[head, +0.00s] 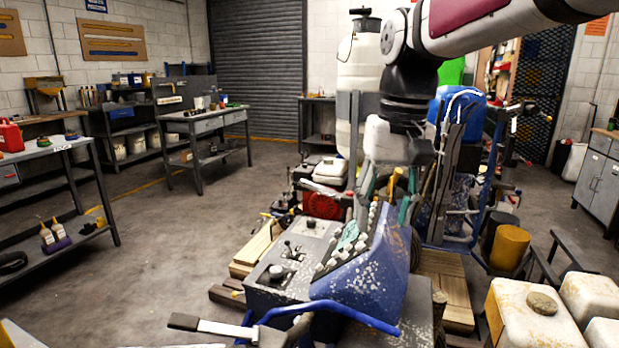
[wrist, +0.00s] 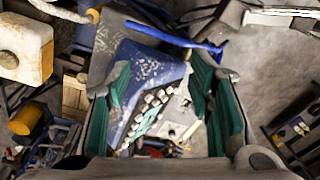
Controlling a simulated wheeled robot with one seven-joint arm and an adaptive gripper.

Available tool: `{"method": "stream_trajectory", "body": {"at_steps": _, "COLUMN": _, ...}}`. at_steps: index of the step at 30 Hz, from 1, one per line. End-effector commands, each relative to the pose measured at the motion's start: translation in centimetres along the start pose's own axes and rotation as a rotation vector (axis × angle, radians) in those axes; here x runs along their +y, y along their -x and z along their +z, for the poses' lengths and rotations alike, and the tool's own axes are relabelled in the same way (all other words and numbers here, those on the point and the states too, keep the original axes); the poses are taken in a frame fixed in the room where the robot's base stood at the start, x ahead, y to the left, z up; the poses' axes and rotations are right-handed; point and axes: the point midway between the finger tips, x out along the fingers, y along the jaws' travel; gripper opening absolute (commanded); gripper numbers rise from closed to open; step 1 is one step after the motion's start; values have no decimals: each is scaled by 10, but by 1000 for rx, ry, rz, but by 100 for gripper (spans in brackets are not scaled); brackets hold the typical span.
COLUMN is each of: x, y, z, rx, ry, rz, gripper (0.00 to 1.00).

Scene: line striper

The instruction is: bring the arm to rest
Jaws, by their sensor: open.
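My arm (head: 470,25) reaches in from the upper right of the head view and bends down at the wrist. My gripper (head: 385,205) hangs over the line striper's blue, paint-speckled console (head: 360,263). In the wrist view my gripper (wrist: 163,95) shows two green-padded fingers spread wide, with nothing held between them. The console (wrist: 150,65) and its rows of pale switches (wrist: 150,112) lie below, between the fingers. The gap between fingertips and console cannot be judged exactly.
A blue handlebar (head: 335,308) crosses in front of the console. A tall white tank (head: 358,95) stands close behind my wrist. White containers (head: 525,315) and a yellow cylinder (head: 510,247) are at the right. Open floor (head: 160,265) lies left, before the workbenches (head: 205,125).

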Motion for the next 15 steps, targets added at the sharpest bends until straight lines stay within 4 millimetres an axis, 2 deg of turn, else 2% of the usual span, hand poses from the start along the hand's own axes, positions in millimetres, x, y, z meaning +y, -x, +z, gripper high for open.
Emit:
{"method": "stream_trajectory", "body": {"at_steps": 1, "x": 9, "y": 4, "z": 24, "rx": 8, "ry": -9, "rz": 0, "gripper": 48}}
{"method": "stream_trajectory", "body": {"at_steps": 7, "x": 34, "y": 2, "z": 108, "rx": 28, "ry": -30, "rz": 11, "gripper": 48}}
{"method": "stream_trajectory", "body": {"at_steps": 12, "x": 49, "y": -16, "z": 177, "rx": 43, "ry": -47, "rz": 28, "gripper": 48}}
{"method": "stream_trajectory", "body": {"at_steps": 15, "x": 54, "y": -30, "z": 210, "rx": 49, "ry": -55, "rz": 37, "gripper": 48}}
